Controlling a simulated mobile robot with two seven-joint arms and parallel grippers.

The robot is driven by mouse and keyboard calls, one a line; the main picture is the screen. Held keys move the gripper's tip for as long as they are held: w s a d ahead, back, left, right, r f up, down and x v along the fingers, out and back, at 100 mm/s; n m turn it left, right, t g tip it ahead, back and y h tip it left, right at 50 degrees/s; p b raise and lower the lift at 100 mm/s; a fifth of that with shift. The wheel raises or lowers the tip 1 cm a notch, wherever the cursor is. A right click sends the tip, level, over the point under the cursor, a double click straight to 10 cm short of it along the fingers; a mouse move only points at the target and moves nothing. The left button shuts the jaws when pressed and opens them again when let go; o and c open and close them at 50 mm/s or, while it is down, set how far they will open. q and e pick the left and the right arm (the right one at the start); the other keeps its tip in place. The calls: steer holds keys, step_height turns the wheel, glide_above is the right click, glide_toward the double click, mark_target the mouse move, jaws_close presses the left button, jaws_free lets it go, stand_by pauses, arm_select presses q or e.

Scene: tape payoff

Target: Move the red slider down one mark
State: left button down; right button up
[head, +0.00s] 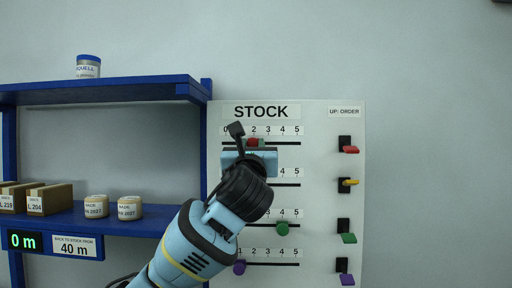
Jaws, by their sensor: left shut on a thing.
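The white STOCK board (322,200) is on the wall, with several horizontal slots numbered 0 to 5. The red slider (253,142) is in the top slot, near mark 2. My left gripper (250,146) is in front of that slot, shut on the red slider. Its body and wrist cover the lower part of the slider and much of the second row. My right gripper is not in view.
The green slider (283,229) is near 4 and the purple slider (239,268) near 1; the second row's slider is hidden. Coloured levers (349,150) line the board's right side. A blue shelf (130,92) with boxes and tape rolls stands left.

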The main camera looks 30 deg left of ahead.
arm_select(q)
steer(key=c, duration=1.1)
jaws_free()
steer(key=shift+d, duration=0.1)
steer(key=shift+c, duration=0.2)
steer(key=v, duration=0.7)
steer(key=shift+s, duration=0.35)
steer(key=shift+d+f, duration=0.1)
steer(key=shift+f, duration=0.1)
